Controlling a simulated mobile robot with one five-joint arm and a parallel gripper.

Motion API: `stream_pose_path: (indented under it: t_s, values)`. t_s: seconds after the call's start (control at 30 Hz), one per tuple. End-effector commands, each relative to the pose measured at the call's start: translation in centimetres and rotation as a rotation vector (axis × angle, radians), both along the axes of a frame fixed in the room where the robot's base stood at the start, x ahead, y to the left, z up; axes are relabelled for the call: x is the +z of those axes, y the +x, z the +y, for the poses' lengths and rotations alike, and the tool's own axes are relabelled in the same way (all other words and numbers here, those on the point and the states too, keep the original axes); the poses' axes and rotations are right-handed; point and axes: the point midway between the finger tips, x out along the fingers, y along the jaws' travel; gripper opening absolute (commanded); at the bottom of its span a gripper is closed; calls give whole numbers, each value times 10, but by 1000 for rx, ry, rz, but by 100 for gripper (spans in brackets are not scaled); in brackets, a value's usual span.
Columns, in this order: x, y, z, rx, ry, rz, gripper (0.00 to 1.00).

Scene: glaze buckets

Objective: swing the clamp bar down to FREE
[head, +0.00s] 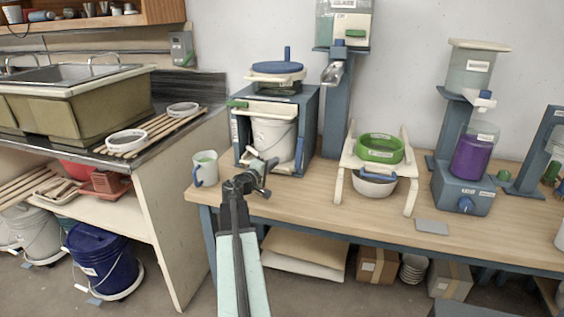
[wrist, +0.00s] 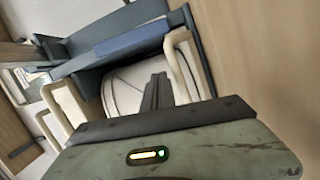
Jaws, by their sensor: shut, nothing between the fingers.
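A blue frame (head: 312,125) stands on the bench with a white bucket (head: 273,140) inside it. A cream bar (head: 275,108) crosses the frame's front above the bucket, with a green grip (head: 238,103) at its left end. It looks like the clamp bar; I cannot read a FREE mark. My gripper (head: 268,172) is in front of the frame, low near the bench's front edge. In the wrist view my gripper (wrist: 160,78) is shut and empty, with its fingers over the white bucket (wrist: 122,85) and cream loops (wrist: 186,55) beside it.
A mug (head: 206,168) stands just left of my gripper. Right of the frame are a cream stand with a green sieve (head: 380,148) and a dispenser with purple contents (head: 471,158). A sink counter (head: 160,130) is at left. The front right bench is mostly clear.

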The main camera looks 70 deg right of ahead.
Motion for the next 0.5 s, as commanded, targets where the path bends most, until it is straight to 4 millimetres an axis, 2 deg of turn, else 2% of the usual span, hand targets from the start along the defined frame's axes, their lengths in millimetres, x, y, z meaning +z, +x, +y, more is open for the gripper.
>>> stream_pose_path:
  t_s: [0.03,0.2,0.33,0.5]
  values:
    - [1,0,18,1,0,0,0]
    - [1,6,54,0,0,0,0]
    - [1,10,68,-1,0,0,0]
    - [1,11,72,-2,-1,0,0]
